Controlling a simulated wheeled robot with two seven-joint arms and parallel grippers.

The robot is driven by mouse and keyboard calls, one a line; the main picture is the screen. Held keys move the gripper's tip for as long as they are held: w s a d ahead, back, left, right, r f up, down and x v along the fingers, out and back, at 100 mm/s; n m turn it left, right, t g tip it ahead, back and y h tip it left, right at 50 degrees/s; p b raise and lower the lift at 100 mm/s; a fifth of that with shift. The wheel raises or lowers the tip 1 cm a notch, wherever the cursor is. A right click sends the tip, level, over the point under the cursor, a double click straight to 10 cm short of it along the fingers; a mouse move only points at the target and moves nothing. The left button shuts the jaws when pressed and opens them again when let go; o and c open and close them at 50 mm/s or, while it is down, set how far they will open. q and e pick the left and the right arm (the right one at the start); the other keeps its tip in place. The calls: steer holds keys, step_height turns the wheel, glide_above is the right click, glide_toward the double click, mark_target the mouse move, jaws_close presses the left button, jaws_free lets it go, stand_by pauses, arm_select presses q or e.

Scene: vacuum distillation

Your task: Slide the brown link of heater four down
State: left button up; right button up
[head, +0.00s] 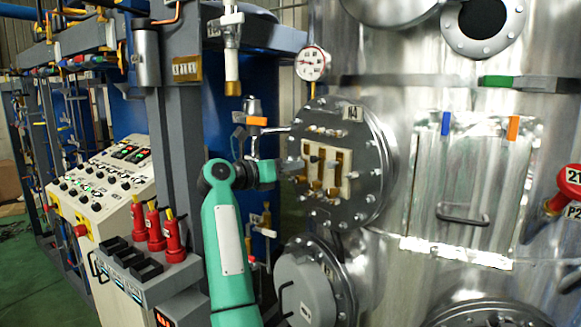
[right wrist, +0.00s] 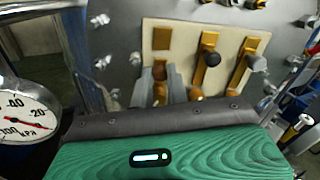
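Heater four's round grey flange (head: 365,200) carries a cream plate (head: 347,187) with several brass strips. My right gripper (head: 287,168) reaches it from the left in the head view. In the right wrist view, its narrow grey fingers (right wrist: 166,88) are close together around the brown knob of the brown link (right wrist: 173,75). That link sits low on the left of the cream plate, below a bare brass contact (right wrist: 161,38). The black-knobbed link (right wrist: 209,42) and the grey-knobbed link (right wrist: 256,62) sit higher. The brown link's lower end is partly hidden. My left gripper is out of view.
A pressure gauge (head: 312,63) is above the flange; a gauge (right wrist: 26,115) is also close at the left of the wrist view. Bolts ring the flange. A valve and pipe (head: 256,121) stand just left of it. Another flange (head: 310,285) lies below.

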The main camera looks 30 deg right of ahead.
steer(key=o, duration=0.5)
steer(key=shift+f, duration=0.2)
steer(key=shift+c, duration=0.2)
steer(key=shift+a, duration=0.1)
steer(key=a+b, duration=0.5)
steer(key=a, duration=0.8)
steer(key=shift+s+a, duration=0.25)
steer(key=shift+a, duration=0.15)
